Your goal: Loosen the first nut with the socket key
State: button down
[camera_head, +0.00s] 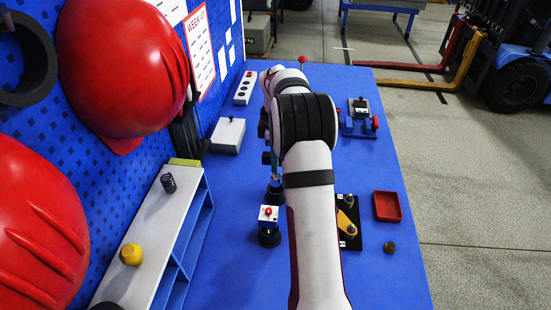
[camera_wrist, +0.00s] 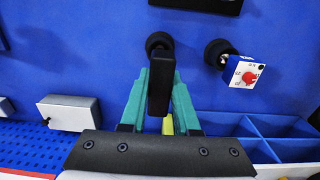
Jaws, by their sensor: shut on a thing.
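My gripper (camera_wrist: 160,95) has teal fingers and is shut on a dark upright bar, which I take to be the socket key (camera_wrist: 160,80). The key's far end overlaps a round black piece (camera_wrist: 158,42) on the table in the wrist view. I cannot tell whether they touch, and no nut can be made out there. In the head view, the gripper (camera_head: 274,165) is mostly hidden behind my arm, above a small black base (camera_head: 276,192).
A black plate with a yellow lever (camera_head: 347,222), a red tray (camera_head: 387,206) and a small dark piece (camera_head: 389,247) lie right of my arm. A grey-white box (camera_head: 228,135) and a shelf (camera_head: 145,240) are left. A blue fixture (camera_head: 360,118) stands at the far right.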

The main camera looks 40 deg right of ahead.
jog(key=s+d+r+m, duration=0.2)
jog(key=s+m, duration=0.1)
jog(key=s, duration=0.5)
jog(key=s+d+r+m, duration=0.2)
jog(key=s+d, duration=0.1)
jog(key=s, duration=0.4)
jog(key=s+d+r+m, duration=0.2)
jog(key=s+m, duration=0.1)
jog(key=s, duration=0.5)
jog(key=shift+d+f, duration=0.2)
jog(key=shift+f, duration=2.45)
jog(key=shift+f, duration=1.6)
jog(key=n, duration=0.7)
